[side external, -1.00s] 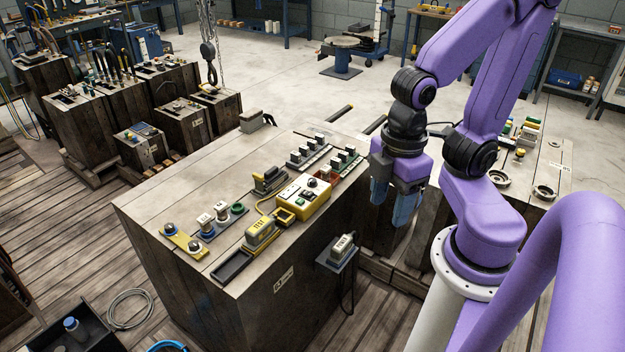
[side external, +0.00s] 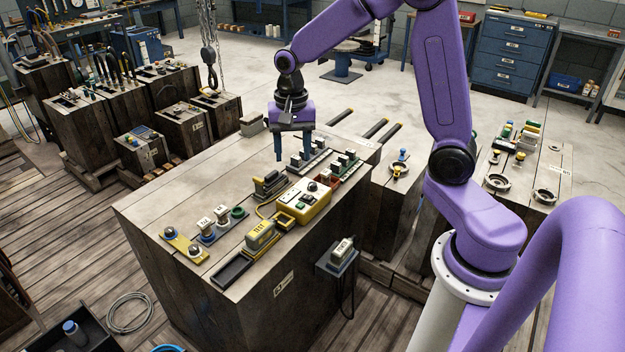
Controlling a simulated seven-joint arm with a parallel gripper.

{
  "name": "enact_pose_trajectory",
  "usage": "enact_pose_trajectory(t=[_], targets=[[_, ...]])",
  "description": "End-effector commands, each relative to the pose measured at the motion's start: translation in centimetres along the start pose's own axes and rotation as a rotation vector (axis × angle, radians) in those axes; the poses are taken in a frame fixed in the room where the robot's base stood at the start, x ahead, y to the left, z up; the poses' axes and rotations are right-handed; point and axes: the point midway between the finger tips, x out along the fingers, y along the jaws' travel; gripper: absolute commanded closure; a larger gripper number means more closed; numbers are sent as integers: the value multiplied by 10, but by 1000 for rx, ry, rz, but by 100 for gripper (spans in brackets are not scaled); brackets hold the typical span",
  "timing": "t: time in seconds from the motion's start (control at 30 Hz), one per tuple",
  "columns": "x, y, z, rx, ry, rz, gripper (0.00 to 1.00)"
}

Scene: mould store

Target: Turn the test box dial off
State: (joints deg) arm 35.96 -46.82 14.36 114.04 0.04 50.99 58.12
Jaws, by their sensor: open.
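The test box (side external: 303,203) is a yellow box with a pale top panel on the wooden block, right of its middle. Its dial (side external: 313,187) is a small dark knob on that panel; its pointer setting is too small to read. A yellow cable runs from the box's left side. My gripper (side external: 293,150) points down with its two blue fingers apart and empty. It is above the block's far part, behind the test box in the picture, and clear of the dial.
Rows of grey-and-white blocks (side external: 345,161) stand right behind the test box, near my fingers. A small side shelf (side external: 337,260) juts from the block's front.

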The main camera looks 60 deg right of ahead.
Motion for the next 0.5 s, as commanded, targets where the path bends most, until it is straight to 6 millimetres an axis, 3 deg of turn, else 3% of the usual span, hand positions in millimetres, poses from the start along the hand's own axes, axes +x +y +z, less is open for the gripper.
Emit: enact_pose_trajectory(t=[0.1, 0.3, 0.5], targets=[[11, 5, -46, 264, -2, 6, 45], [30, 28, -115, 688, -1, 9, 45], [45, 55, -160, 989, 0, 11, 45]])
